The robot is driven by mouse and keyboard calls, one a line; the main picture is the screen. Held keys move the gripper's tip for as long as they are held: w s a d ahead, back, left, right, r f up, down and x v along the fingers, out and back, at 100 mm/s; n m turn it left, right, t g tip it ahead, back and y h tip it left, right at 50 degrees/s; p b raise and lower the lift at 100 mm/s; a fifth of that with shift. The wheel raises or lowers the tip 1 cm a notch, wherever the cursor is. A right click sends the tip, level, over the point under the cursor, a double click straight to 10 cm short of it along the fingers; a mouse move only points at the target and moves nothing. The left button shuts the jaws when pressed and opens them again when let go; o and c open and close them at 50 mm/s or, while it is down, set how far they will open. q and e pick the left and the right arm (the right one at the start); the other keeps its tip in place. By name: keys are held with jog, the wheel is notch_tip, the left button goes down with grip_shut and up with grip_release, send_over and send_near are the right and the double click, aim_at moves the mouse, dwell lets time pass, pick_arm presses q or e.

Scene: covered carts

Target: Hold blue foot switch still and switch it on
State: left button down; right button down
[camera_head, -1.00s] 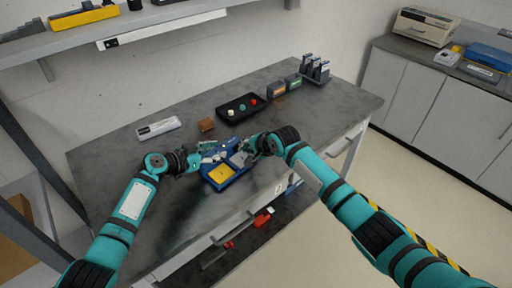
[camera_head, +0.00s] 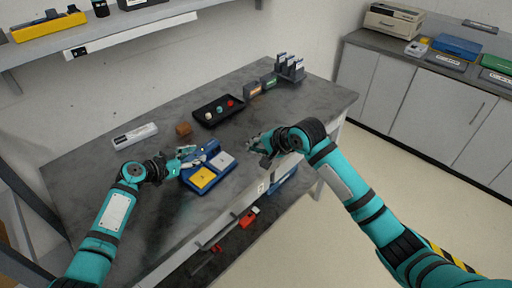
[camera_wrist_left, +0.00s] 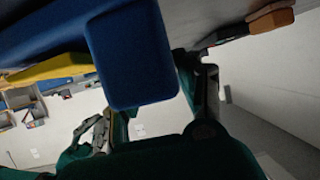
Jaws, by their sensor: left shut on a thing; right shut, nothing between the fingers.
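The blue foot switch (camera_head: 220,175) sits on the grey bench near its front edge. It has a yellow pedal (camera_head: 203,177) and a light grey pedal (camera_head: 221,160). My left gripper (camera_head: 189,157) is shut on the back-left part of the switch. In the left wrist view, a large blue part of the switch (camera_wrist_left: 130,55) fills the middle, with a yellow strip beside it. My right gripper (camera_head: 262,147) is shut and empty, to the right of the switch and apart from it. Whether the switch is on cannot be seen.
A black tray (camera_head: 203,120) with small coloured knobs lies behind the switch. A brown block (camera_head: 184,129) and a pale labelled case (camera_head: 135,136) lie at the back left. Small boxes and a grey rack (camera_head: 290,68) stand at the back right. The bench's left side is clear.

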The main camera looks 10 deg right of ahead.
pick_arm(q)
jog(key=c, duration=0.8)
grip_release()
jog(key=shift+o, duration=0.2)
